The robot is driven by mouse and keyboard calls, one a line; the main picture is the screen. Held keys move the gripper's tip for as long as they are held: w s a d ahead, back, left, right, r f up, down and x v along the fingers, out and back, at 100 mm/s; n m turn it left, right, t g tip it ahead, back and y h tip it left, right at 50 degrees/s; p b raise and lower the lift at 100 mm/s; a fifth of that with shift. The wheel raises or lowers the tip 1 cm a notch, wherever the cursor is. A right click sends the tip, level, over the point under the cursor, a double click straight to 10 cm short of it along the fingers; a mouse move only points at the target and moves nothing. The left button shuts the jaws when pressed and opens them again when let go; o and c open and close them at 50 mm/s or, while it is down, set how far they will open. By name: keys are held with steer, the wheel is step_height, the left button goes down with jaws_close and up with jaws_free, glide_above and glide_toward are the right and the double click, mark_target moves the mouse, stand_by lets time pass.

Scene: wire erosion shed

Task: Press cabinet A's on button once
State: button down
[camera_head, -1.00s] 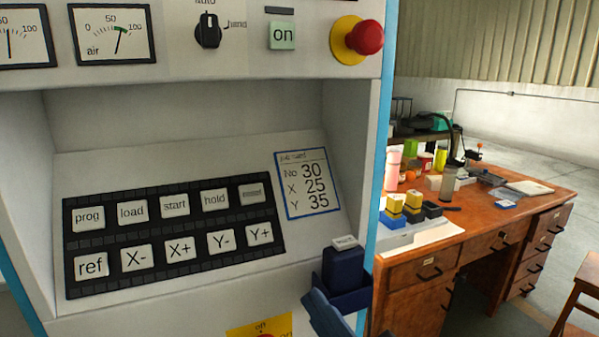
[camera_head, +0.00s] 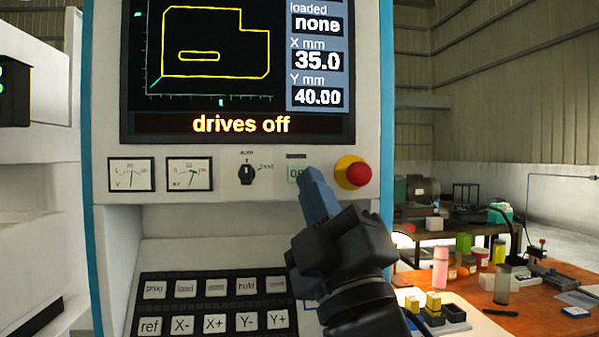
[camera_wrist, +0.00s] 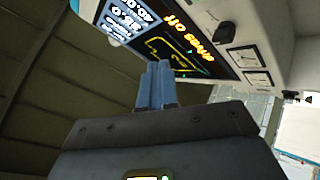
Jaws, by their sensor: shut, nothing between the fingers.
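The cabinet (camera_head: 220,220) has a pale front panel with blue side edges. Its green on button (camera_head: 293,174) sits between the rotary knob and the red emergency button. My gripper (camera_head: 308,172) is shut and empty, with its blue fingers pointing up at the on button. The fingertips cover the button's right part; whether they touch it I cannot tell. In the wrist view the shut blue fingers (camera_wrist: 156,82) stand in front of the cabinet's screen (camera_wrist: 165,45). The button is not visible there. The screen reads "drives off" in the head view (camera_head: 240,124). No letter on the cabinet is visible.
The red emergency button (camera_head: 358,175) on its yellow base is just right of the on button. The auto/hand knob (camera_head: 247,173) is to its left. A keypad (camera_head: 212,303) is below. A wooden desk (camera_head: 535,318) with bottles and boxes stands at the right.

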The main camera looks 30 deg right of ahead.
steer(key=shift+r, duration=0.1)
stand_by(0.3)
steer(key=w+d, duration=0.2)
steer(key=w, duration=0.6)
steer(key=shift+w+d+b, duration=0.15)
steer(key=shift+d+b, duration=0.2)
steer(key=shift+b, duration=0.1)
steer(key=shift+w, duration=0.1)
stand_by(1.7)
steer(key=shift+w+d, duration=0.1)
steer(key=shift+w, duration=0.2)
steer(key=shift+w+d, duration=0.15)
steer(key=shift+w, duration=0.25)
stand_by(0.6)
steer(key=shift+s, duration=0.2)
steer(key=shift+s+a, duration=0.25)
steer(key=shift+s, duration=0.35)
steer(key=shift+s+a, duration=0.25)
steer(key=shift+s, duration=0.55)
steer(key=shift+s+a, duration=0.3)
steer(key=shift+s, duration=0.5)
steer(key=shift+s+a, duration=0.25)
steer(key=shift+s, duration=0.55)
